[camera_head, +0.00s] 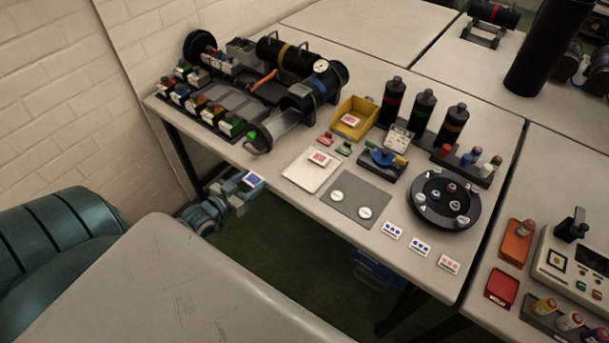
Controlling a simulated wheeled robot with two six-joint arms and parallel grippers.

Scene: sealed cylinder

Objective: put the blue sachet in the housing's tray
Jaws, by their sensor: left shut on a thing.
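The blue sachet (253,180), a small white packet with a blue patch, is at the tip of my left gripper (242,188). The gripper is shut on it and holds it in front of the table's left front edge, over the floor. The housing is a black horizontal cylinder (329,78) with a round gauge on top, at the back left of the table. Its grey tray (284,121) sticks out toward the front left, ending in a round black cap with a green knob. The tray looks empty. My right gripper is not in view.
A rack of coloured blocks (203,106) stands left of the tray. A yellow bin (355,116), a white plate (302,171) with a red-marked packet and a grey mat (350,205) lie right of it. Black bottles (421,108) and a round black carousel (443,199) stand farther right.

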